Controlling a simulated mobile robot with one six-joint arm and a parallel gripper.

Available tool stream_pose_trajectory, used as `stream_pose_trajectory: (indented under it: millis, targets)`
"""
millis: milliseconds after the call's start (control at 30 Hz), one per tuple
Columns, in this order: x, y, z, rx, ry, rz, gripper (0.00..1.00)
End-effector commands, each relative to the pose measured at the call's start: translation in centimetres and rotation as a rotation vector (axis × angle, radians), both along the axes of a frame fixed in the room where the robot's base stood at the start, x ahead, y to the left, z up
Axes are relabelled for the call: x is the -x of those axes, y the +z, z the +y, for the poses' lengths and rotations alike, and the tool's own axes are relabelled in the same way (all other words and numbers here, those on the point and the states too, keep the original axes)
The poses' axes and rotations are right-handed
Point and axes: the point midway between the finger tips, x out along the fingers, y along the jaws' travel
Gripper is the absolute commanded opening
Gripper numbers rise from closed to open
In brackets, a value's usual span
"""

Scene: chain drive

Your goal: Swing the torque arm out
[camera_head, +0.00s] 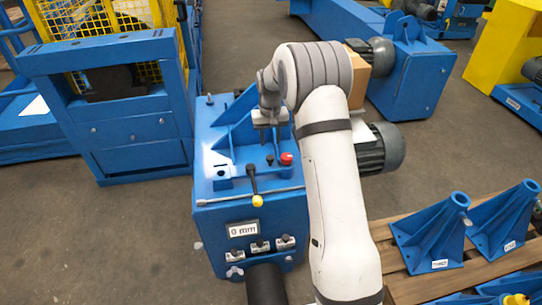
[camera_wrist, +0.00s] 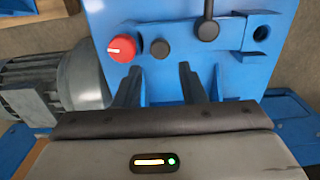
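A blue machine (camera_head: 205,215) stands in front of me, with a display (camera_head: 243,230) reading 0 mm. A thin grey bar (camera_head: 225,200) lies across its upper front edge. A black lever (camera_head: 252,172) stands at that edge, above a yellow knob (camera_head: 257,201). I cannot tell for certain which part is the torque arm. My gripper (camera_head: 270,125) is over the machine's top, behind the red knob (camera_head: 286,159). In the wrist view its two fingers (camera_wrist: 161,75) are apart with nothing seen between them. The red knob (camera_wrist: 122,47), a black knob (camera_wrist: 160,48) and a black lever (camera_wrist: 208,28) lie beyond the fingertips.
A grey motor (camera_head: 385,148) sticks out at the machine's right. Several small switches (camera_head: 260,247) sit below the display. Blue brackets (camera_head: 430,235) stand on a pallet (camera_head: 400,285) at the right. A blue frame with a yellow cage (camera_head: 130,125) stands at the left; floor between is clear.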

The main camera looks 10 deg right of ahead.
Motion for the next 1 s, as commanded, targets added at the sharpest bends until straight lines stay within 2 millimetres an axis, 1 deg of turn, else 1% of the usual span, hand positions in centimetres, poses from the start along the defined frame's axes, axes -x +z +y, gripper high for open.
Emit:
stream_pose_trajectory:
  millis: [33, 133, 267, 400, 500, 600, 733, 967, 1000]
  targets:
    - [-0.3, -0.6, 0.0, 0.000, 0.000, 0.003, 0.37]
    - [-0.5, -1.5, 0.0, 0.000, 0.000, 0.006, 0.37]
    - [-0.5, -3.3, -0.1, 0.000, -0.001, 0.009, 0.37]
    - [-0.5, -5.7, -0.1, 0.000, -0.001, 0.009, 0.37]
    - [-0.5, -7.0, -0.1, 0.000, -0.001, 0.008, 0.37]
    - [-0.5, -8.0, -0.1, 0.000, -0.001, 0.006, 0.37]
    - [-0.5, -8.6, -0.1, 0.000, -0.002, 0.005, 0.37]
    - [-0.5, -8.7, -0.1, 0.000, -0.002, 0.004, 0.37]
    - [-0.5, -8.7, -0.1, 0.000, -0.002, 0.004, 0.34]
